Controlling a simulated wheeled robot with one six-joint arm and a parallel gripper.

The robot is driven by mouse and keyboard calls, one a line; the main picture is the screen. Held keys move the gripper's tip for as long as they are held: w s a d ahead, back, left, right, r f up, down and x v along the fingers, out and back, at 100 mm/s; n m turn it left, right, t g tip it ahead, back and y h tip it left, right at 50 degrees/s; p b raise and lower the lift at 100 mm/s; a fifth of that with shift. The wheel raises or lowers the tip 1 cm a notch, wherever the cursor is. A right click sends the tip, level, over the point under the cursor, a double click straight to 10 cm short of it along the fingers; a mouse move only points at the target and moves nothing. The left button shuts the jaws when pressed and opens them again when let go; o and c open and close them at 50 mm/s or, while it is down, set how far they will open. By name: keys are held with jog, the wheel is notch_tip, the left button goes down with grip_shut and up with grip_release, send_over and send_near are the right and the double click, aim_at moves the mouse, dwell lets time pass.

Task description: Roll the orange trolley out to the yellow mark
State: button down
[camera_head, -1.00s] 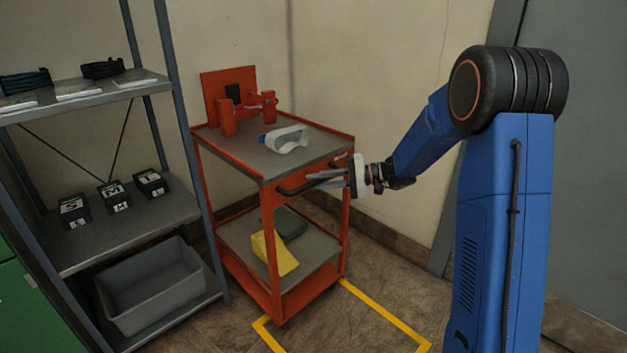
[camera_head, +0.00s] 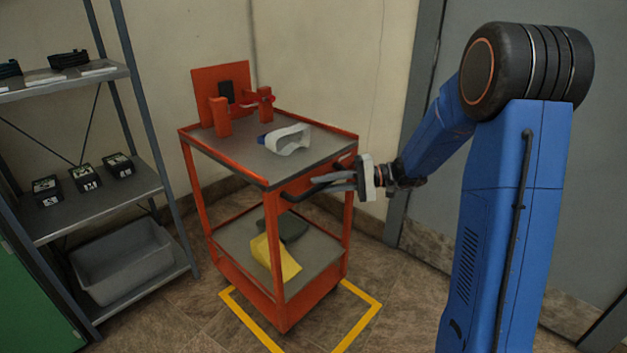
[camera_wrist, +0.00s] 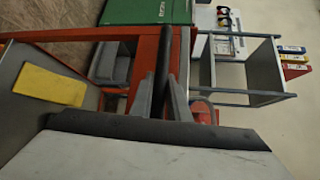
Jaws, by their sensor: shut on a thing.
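The orange trolley (camera_head: 270,284) stands upright on the floor in the middle of the head view, with two grey shelves. The yellow mark (camera_head: 358,333) is a taped outline on the floor around the trolley's foot. The trolley's near part lies over the outline, and floor inside the tape shows in front and to the right. My gripper (camera_head: 338,181) is at the trolley's black handle (camera_head: 290,194), on its near right side. The gripper is shut on this handle, and the wrist view shows the dark bar (camera_wrist: 164,62) between the fingers.
A white mask-like item (camera_head: 291,140) and an orange stand (camera_head: 222,110) are on the trolley's top. A yellow wedge (camera_head: 283,262) lies below. A shelf rack (camera_head: 147,110) with a grey bin (camera_head: 125,262) stands left. Floor in front is clear.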

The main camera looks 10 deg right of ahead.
jog(key=s+d, duration=0.7)
jog(key=s, duration=0.3)
jog(key=shift+s+d, duration=0.2)
jog(key=shift+d, duration=0.05)
jog(key=c, duration=1.7)
grip_release()
jog(key=shift+d, duration=0.1)
jog(key=d, duration=0.5)
jog(key=s+d+r, duration=0.1)
jog(key=d, duration=0.5)
jog(key=s+d+r, duration=0.1)
jog(key=d, duration=0.5)
jog(key=shift+s+r, duration=0.2)
jog(key=shift+s, duration=0.05)
